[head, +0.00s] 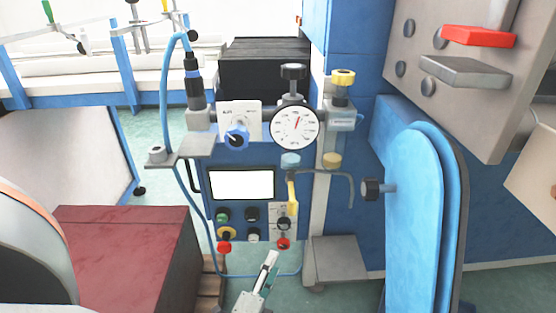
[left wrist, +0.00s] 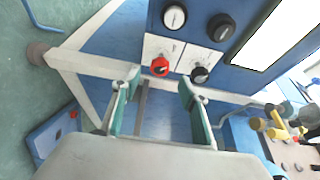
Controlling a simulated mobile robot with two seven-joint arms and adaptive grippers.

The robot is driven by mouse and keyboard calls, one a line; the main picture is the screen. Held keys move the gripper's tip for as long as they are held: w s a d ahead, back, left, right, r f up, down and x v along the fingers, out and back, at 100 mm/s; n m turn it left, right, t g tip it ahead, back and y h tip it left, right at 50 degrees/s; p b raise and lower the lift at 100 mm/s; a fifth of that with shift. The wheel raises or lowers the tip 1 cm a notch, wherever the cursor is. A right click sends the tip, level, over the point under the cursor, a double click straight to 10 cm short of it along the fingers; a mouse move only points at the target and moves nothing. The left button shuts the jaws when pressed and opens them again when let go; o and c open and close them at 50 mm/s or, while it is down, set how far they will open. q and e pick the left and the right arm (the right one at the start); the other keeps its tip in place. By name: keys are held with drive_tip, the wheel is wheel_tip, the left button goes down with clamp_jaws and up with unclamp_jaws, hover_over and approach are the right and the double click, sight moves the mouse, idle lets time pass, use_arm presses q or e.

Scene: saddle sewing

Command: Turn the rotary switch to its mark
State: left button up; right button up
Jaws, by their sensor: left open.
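The blue control panel (head: 200,205) carries several knobs below a white screen (head: 242,184). On its right side, white marked plates hold a black knob (head: 284,223) and, below it, a red knob (head: 283,243). The left wrist view shows the red knob (left wrist: 160,66) and the black knob (left wrist: 199,74) side by side. My left gripper (head: 269,260) is open and empty, just below the panel. In the wrist view its fingertips (left wrist: 159,80) lie either side of the red knob, apparently short of it.
A round gauge (head: 296,126) and a yellow lever (head: 292,192) are above the right-hand knobs. A grey bent pipe (head: 345,176) and a blue padded shape (head: 412,220) stand right. A dark red block (head: 125,255) is left. A grey plate (head: 341,256) is low right.

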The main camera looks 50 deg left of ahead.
use_arm(q)
drive_tip(key=shift+v, duration=1.6)
